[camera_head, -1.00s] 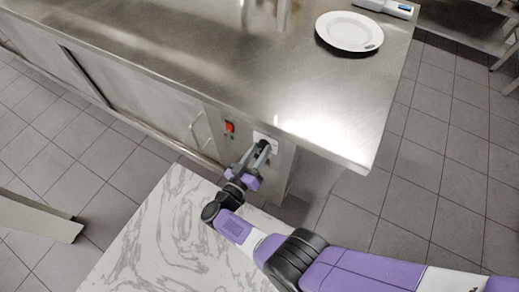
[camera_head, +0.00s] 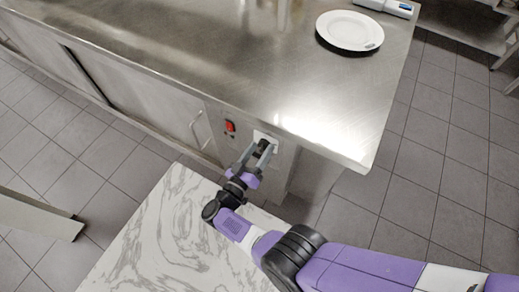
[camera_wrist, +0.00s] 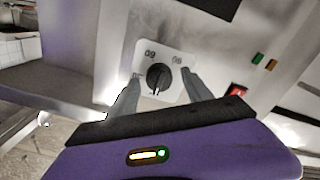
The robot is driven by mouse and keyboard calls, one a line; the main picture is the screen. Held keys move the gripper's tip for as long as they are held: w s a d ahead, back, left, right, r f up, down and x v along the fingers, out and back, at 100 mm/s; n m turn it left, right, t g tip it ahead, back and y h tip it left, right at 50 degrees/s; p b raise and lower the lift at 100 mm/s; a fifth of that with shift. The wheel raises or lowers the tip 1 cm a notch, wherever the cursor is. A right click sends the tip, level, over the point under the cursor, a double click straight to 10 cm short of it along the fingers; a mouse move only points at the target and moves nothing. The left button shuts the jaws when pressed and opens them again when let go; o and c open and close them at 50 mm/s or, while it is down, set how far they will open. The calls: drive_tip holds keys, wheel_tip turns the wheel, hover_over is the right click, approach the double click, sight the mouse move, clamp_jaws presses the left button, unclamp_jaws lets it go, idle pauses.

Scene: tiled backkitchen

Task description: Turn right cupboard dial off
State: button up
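The cupboard dial (camera_wrist: 158,78) is a round black knob on a white plate with printed marks, seen in the wrist view. In the head view its white plate (camera_head: 265,137) shows on the cupboard front, near the right corner under the steel worktop. My gripper (camera_wrist: 161,76) is open, one finger on each side of the knob. Gaps show between the fingers and the knob, so it is not clasped. In the head view my gripper (camera_head: 262,147) points at the plate and partly covers the dial.
A red switch (camera_head: 230,127) sits left of the dial plate, with a cupboard handle (camera_head: 201,130) further left. A white plate (camera_head: 349,31) lies on the steel worktop (camera_head: 230,65). A marble-topped surface (camera_head: 150,240) lies below my arm.

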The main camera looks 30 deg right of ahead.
drive_tip(key=v, duration=0.7)
drive_tip(key=shift+s+a, duration=0.25)
drive_tip(key=shift+a, duration=0.1)
idle(0.4)
